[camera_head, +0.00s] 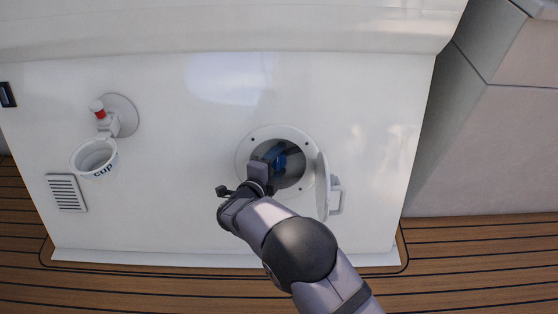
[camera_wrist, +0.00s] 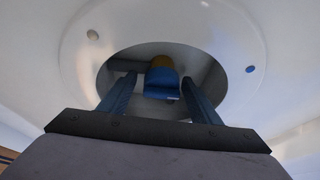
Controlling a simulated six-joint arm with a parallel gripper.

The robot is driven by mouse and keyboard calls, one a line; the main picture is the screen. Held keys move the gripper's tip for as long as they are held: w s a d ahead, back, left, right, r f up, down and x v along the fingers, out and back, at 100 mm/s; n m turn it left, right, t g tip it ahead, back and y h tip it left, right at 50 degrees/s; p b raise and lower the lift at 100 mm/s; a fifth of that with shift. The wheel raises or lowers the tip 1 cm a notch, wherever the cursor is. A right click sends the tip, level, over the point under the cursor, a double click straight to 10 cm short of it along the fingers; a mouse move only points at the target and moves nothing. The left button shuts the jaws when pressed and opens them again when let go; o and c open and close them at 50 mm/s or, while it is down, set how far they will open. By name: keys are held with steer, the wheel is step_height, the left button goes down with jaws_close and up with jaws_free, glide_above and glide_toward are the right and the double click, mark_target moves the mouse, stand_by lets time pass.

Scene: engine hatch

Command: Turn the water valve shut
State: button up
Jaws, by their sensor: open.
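The water valve (camera_wrist: 162,80) shows in the wrist view inside a round hatch opening, with a blue handle and a yellow-brown part above it. My gripper (camera_wrist: 159,84) is open, its two blue fingers reaching into the opening on the left and right of the handle. There is a visible gap on each side of the handle, and how deep the fingers reach relative to it is hard to tell. In the head view my gripper (camera_head: 272,158) is at the hatch opening and covers part of it. Blue parts overlap there, so valve and fingers are hard to separate.
A white round hatch rim (camera_head: 245,149) with bolt holes surrounds the opening. The hatch door (camera_head: 322,185) stands open to the right, with a handle. On the left are a cup holder (camera_head: 95,157), a red-capped fitting (camera_head: 97,107) and a vent grille (camera_head: 66,193).

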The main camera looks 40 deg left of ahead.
mark_target(276, 164)
steer(key=shift+r, duration=0.1)
steer(key=shift+s+d+r+p, duration=0.15)
steer(key=shift+s+r+p, duration=0.1)
steer(key=shift+s+p, duration=0.2)
steer(key=p+v, duration=0.2)
steer(key=v, duration=0.2)
steer(key=shift+s+d+r, duration=0.1)
steer(key=shift+s+r, duration=0.05)
steer(key=shift+s, duration=0.05)
steer(key=shift+p+v, duration=0.35)
steer(key=shift+v, duration=0.5)
